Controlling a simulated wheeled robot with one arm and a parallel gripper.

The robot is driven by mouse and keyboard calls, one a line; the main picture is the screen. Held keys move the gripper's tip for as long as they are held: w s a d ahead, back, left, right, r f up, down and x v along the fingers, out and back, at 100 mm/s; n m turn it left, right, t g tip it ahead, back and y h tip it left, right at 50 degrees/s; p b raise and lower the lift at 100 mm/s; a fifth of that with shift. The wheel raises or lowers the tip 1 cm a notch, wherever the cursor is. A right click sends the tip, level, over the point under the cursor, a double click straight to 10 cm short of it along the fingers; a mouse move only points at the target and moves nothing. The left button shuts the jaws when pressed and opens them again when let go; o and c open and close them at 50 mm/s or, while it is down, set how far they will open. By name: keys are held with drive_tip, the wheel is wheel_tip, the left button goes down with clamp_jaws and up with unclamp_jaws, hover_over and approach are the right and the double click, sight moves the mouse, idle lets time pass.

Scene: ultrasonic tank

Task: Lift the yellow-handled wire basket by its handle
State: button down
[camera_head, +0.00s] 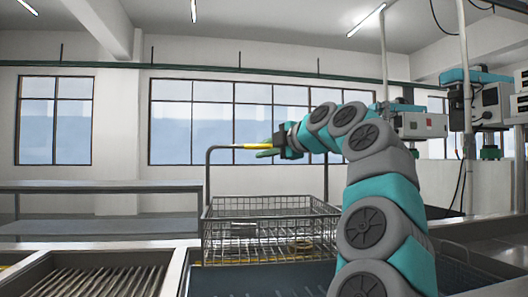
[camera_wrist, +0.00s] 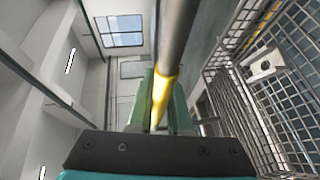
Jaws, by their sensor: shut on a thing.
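The wire basket (camera_head: 270,212) hangs below its tall bent handle, at the middle of the head view. The yellow grip (camera_head: 251,146) is on the handle's top bar. My gripper (camera_head: 268,149) reaches the bar from the right and is shut on the yellow grip. In the wrist view the yellow grip (camera_wrist: 160,98) runs between the two green fingers, and the basket's mesh (camera_wrist: 236,100) is at the right. Metal parts (camera_wrist: 262,65) lie in the basket. The basket is at or over the tank; I cannot tell whether its bottom touches anything.
A blue-grey tank (camera_head: 262,280) lies under the basket. A ribbed tray (camera_head: 90,277) is at the front left, and a grey shelf (camera_head: 105,187) stands behind it. Machines on posts (camera_head: 420,125) stand at the right.

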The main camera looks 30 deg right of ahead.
wheel_tip(320, 180, up, 3)
drive_tip(key=shift+f+p, duration=0.1)
drive_tip(key=shift+p, duration=0.35)
